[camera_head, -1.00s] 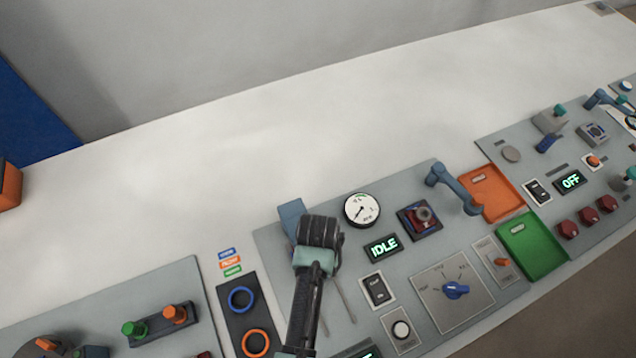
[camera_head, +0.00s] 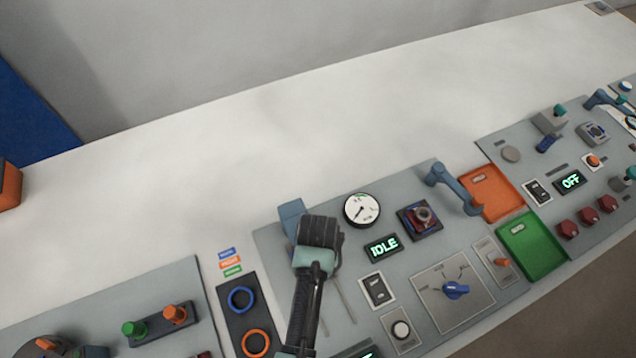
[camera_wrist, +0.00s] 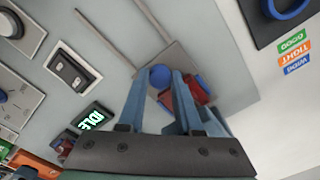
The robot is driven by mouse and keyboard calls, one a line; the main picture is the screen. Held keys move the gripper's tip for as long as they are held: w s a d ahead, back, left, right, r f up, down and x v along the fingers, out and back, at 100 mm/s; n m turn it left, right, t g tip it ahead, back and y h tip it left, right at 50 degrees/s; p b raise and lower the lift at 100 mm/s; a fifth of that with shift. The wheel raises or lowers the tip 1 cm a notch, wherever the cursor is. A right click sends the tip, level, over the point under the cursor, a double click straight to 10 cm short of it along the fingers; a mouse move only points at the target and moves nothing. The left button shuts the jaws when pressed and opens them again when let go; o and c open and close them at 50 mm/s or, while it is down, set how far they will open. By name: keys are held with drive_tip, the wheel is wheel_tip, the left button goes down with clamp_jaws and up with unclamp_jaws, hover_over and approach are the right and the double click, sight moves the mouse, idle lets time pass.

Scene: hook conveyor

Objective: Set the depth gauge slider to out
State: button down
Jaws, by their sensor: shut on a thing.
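My gripper (camera_head: 319,232) is low over the left part of the middle grey panel (camera_head: 420,185). In the wrist view, its two fingers (camera_wrist: 160,80) are close together with a round blue knob (camera_wrist: 160,75) between their tips, and they are shut on it. The knob appears to be the depth gauge slider, but I see no label. It is over a grey plate, with a red-and-blue part (camera_wrist: 196,91) right beside the fingers. Two thin grey rails (camera_wrist: 100,45) run from near this plate. In the head view, my gripper hides the knob.
Blue and orange rings (camera_head: 240,299) lie left. The white surface behind is clear.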

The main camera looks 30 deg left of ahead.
drive_tip(key=s+d+p, duration=0.2)
drive_tip(key=d, duration=0.1)
drive_tip(key=s+d+p, duration=0.2)
drive_tip(key=s+d, duration=0.1)
drive_tip(key=d, duration=0.1)
drive_tip(key=s+d+p, duration=0.2)
drive_tip(key=s+d, duration=0.1)
drive_tip(key=shift+d+r+p, duration=0.15)
drive_tip(key=shift+d+p, duration=0.05)
drive_tip(key=shift+p, duration=0.15)
drive_tip(key=shift+s+d, duration=0.15)
drive_tip(key=shift+d, duration=0.15)
drive_tip(key=c, duration=0.9)
unclamp_jaws()
drive_tip(key=shift+s+d, duration=0.1)
drive_tip(key=shift+s, duration=0.05)
drive_tip(key=shift+o, duration=0.2)
drive_tip(key=shift+r, duration=0.45)
wheel_tip(320, 180, up, 12)
drive_tip(key=shift+b, duration=0.4)
drive_tip(key=shift+f, duration=0.1)
